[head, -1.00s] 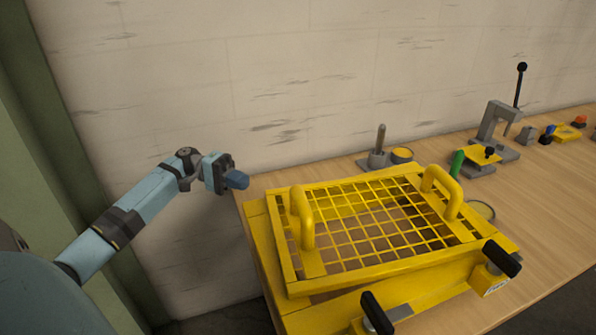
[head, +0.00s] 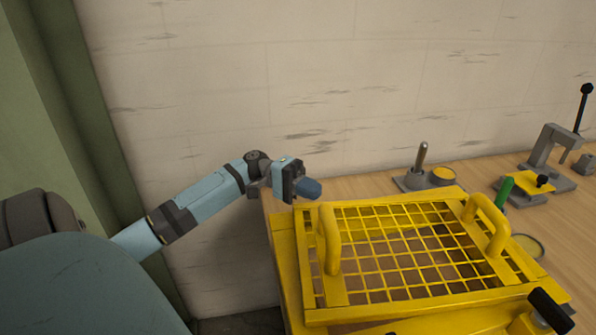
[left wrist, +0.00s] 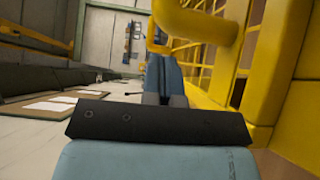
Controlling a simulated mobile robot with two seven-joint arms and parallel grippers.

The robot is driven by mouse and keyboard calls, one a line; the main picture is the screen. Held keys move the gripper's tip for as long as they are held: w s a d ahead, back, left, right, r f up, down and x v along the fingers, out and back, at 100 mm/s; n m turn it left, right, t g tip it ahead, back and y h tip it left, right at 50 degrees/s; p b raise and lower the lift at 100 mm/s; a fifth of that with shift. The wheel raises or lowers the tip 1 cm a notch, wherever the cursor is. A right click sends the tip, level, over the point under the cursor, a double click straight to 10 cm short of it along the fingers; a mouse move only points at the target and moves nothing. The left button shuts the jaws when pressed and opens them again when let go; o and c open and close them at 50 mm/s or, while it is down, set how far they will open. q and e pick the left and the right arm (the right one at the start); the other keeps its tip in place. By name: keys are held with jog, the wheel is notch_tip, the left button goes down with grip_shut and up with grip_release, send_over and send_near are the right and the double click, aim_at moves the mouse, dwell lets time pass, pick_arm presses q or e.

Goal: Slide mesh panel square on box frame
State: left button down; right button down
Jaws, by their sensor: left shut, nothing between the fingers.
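The yellow mesh panel (head: 400,258), with two upright loop handles, lies on the yellow box frame (head: 284,262). The panel looks turned a little against the frame, with a strip of frame showing along its left side. My left gripper (head: 312,188) is shut and empty, near the panel's back left corner and behind the left handle (head: 329,240). I cannot tell whether it touches the panel. In the left wrist view, the shut fingers (left wrist: 163,99) show beside a yellow handle (left wrist: 198,24). My right gripper is not in view.
The wooden bench (head: 385,187) runs along the wall. Behind the panel stand a grey post fixture (head: 416,176) and a lever press (head: 552,150). A green-handled tool (head: 504,192) and a round dish (head: 528,246) lie to the right. A black clamp handle (head: 550,310) is at front right.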

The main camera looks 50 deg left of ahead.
aim_at(320, 202)
pick_arm(q)
jog(key=shift+s+d, duration=0.55)
jog(key=shift+d, duration=0.3)
jog(key=shift+s+d+r+p, duration=0.15)
jog(key=shift+s+d+p, duration=0.35)
jog(key=shift+p, duration=0.25)
jog(key=shift+d, duration=0.25)
jog(key=s+a, duration=0.3)
jog(key=a, duration=1)
jog(key=shift+a+b, duration=0.3)
jog(key=shift+b, duration=0.05)
